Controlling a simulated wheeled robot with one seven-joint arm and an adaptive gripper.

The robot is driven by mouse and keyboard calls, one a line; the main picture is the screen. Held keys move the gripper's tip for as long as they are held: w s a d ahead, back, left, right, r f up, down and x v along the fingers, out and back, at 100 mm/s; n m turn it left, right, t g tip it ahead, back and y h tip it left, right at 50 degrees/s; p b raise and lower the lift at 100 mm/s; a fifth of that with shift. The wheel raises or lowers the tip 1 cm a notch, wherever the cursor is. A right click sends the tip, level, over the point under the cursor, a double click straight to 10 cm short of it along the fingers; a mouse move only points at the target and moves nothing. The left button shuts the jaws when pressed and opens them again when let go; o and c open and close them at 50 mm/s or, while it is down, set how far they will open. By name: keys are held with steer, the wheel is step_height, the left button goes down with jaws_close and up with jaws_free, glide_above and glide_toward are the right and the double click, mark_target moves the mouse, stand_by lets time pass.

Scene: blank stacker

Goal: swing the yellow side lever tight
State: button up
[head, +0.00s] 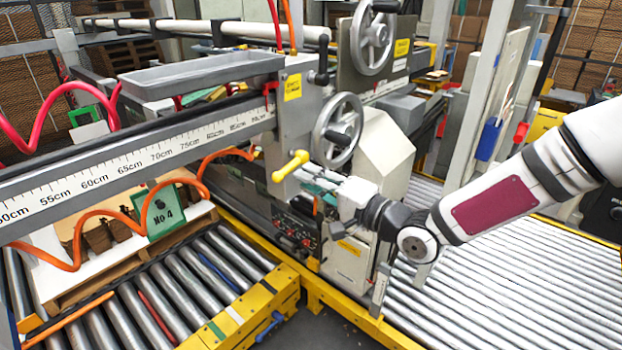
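The yellow side lever (291,166) sticks out from the side of the grey machine carriage, just left of the lower handwheel. Its round knob ends point down-left and up-right. My gripper (308,182) reaches in from the right, its fingers just to the right of and below the lever. Whether the fingers touch the lever cannot be told from this view. The fingers are small and overlap the machine parts behind, so their opening is unclear.
The lower handwheel (338,130) stands close above my gripper, with another handwheel (371,42) higher up. The ruler beam (120,165) runs left from the carriage. Orange coiled hoses (110,212) hang below it. Roller conveyors lie at the left (190,275) and right (520,285).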

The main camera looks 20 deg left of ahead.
steer(key=shift+b+x, duration=0.8)
steer(key=shift+x, duration=1.9)
steer(key=w+d+f+n+b, duration=0.2)
steer(key=w+f+n+b, duration=0.25)
steer(key=n+b, duration=0.85)
steer(key=s+d+n+p, duration=0.3)
steer(key=d+p, duration=0.3)
steer(key=d, duration=0.2)
steer(key=shift+p, duration=0.4)
steer(key=shift+w+d+r, duration=0.1)
steer(key=shift+d, duration=0.05)
